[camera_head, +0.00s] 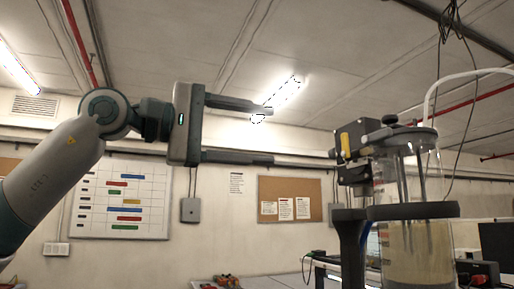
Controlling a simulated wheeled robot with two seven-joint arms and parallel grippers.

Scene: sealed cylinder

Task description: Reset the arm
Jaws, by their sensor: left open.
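My left arm comes in from the left, raised and stretched toward the middle of the view. My left gripper (268,132) is open, with its two dark fingers pointing right, one above the other. The space between the fingers is empty. The gripper is left of a glass cylinder vessel (420,262) and apart from it. The vessel is upright, with a metal lid on top, a dark band around it and pale yellowish liquid below. My right gripper is not in view.
A dark stand (350,245) holds the vessel at the right, with black and yellow fittings (352,140) near its lid. Cables and a white hose hang above it. A whiteboard (120,200) and a cork board (290,198) are on the back wall. A table (290,282) shows low down.

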